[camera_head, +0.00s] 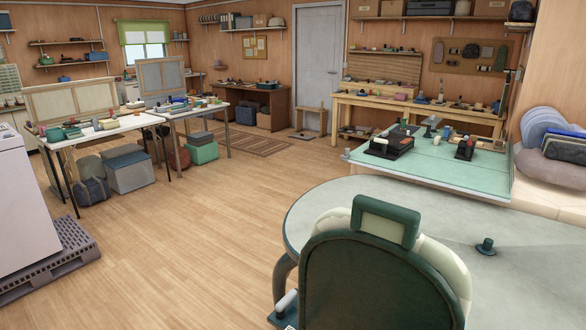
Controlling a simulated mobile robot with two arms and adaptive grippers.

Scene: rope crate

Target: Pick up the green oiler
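A small dark green object with a knob-like top (486,246) stands on the grey-green rounded table (520,275) at the right. It looks like the green oiler, but it is too small to be sure. A faint thin line runs left from it, and I cannot tell whether it is a spout. Neither of my grippers is in view.
A dark green chair back (360,285) stands in front of the rounded table. Behind is a bench with a green mat (440,165) and black devices. Cluttered tables (110,128) stand at the left. The wooden floor (190,235) is clear in the middle.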

